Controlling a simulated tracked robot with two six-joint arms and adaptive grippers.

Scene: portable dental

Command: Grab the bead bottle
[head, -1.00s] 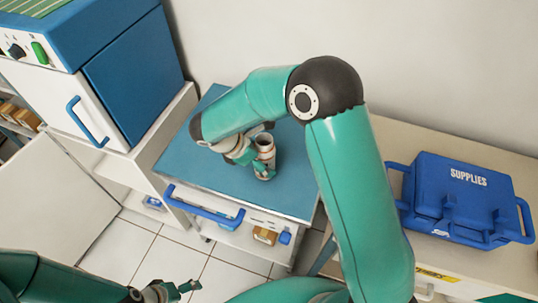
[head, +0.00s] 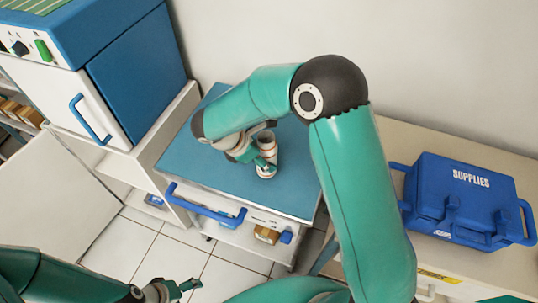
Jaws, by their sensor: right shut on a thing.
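The bead bottle (head: 268,147) is a small whitish cylinder with a reddish-brown band and a dark open-looking top. It is upright on or just above the blue top of the cart (head: 290,180); I cannot tell whether it touches. My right gripper (head: 262,163) reaches it from the left and is shut on it, with a finger across its lower part. My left gripper (head: 181,288) is low at the bottom of the head view, far from the bottle, with its fingers apart and nothing between them.
A blue supplies case (head: 468,205) sits on the beige counter (head: 400,150) at the right. A blue and white cabinet unit (head: 130,75) stands at the left. The cart has a blue handle (head: 205,208) and a lower shelf with small boxes. Much of its top is clear.

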